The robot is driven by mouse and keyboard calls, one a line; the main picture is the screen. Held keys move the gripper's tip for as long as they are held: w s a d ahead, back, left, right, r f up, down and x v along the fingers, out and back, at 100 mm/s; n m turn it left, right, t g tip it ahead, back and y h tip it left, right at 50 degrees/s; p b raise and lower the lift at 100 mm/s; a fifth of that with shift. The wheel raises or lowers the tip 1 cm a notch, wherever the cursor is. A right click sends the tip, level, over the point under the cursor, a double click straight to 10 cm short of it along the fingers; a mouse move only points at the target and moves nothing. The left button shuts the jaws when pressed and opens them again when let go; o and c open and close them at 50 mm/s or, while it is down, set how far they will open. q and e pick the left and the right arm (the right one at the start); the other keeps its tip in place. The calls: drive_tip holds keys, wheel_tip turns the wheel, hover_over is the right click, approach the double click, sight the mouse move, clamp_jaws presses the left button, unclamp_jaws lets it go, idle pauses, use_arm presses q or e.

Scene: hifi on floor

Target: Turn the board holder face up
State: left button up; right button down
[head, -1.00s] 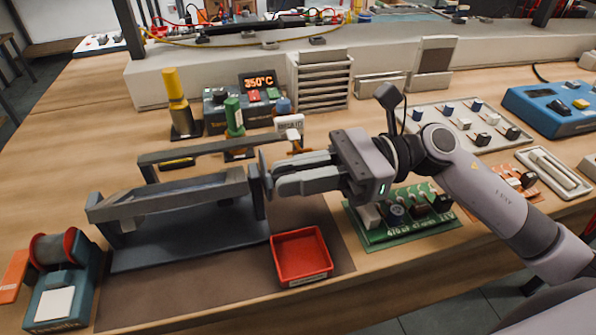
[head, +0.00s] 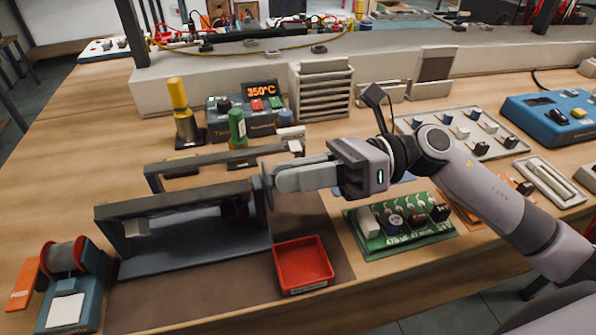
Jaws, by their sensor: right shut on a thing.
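The board holder (head: 180,205) is a dark grey frame between two end posts on a flat base plate (head: 200,246), at the left of the bench. Its long swinging frame now stands steeply, with a long bar along its top edge. Whether its face is up cannot be told. My right gripper (head: 272,184) reaches in from the right, shut at the small round knob on the holder's right end. My left gripper is not in view.
A red tray (head: 303,264) sits just right of the base plate. A green circuit board (head: 401,226) lies under my right arm. A solder spool stand (head: 70,270) stands at the left. Bottles and a soldering station (head: 248,112) stand behind the holder.

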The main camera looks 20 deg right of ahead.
drive_tip(key=shift+w+r+m+p, duration=0.3)
drive_tip(key=shift+m+p, duration=0.2)
drive_tip(key=shift+m, duration=0.5)
drive_tip(key=shift+w+m, duration=0.2)
drive_tip(key=shift+m, duration=0.2)
drive_tip(key=c, duration=1.1)
unclamp_jaws()
drive_tip(key=d+b, duration=0.1)
drive_tip(key=d, duration=0.6)
